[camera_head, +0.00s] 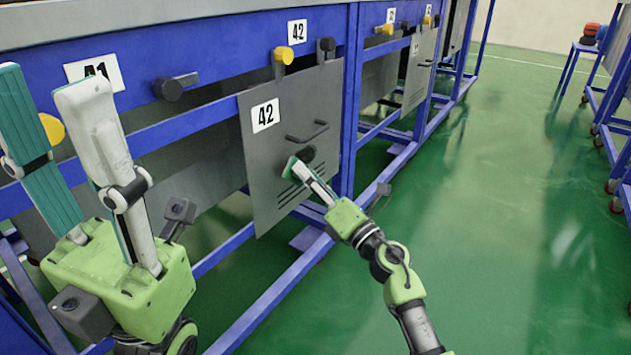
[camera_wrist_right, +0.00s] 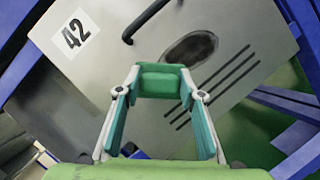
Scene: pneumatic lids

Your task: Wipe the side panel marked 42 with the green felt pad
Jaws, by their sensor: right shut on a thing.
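The grey side panel (camera_head: 262,165) with a white 42 label hangs in the blue frame, tilted in the wrist view (camera_wrist_right: 105,75). It has a dark handle, several slots and a dark oval smudge (camera_wrist_right: 195,46), which shows partly behind my gripper in the head view (camera_head: 309,153). My right gripper (camera_head: 293,165) is shut on the green felt pad (camera_wrist_right: 160,82) and holds it in front of the panel, by the smudge. I cannot tell whether the pad touches the panel. My left gripper (camera_head: 46,82) is open and empty, raised at the left.
A yellow knob (camera_head: 283,55) and a dark knob (camera_head: 326,45) sit above the panel. A panel marked 41 (camera_head: 95,72) is at the left, partly behind my left gripper. More blue frames line the aisle; the green floor (camera_head: 500,200) at the right is clear.

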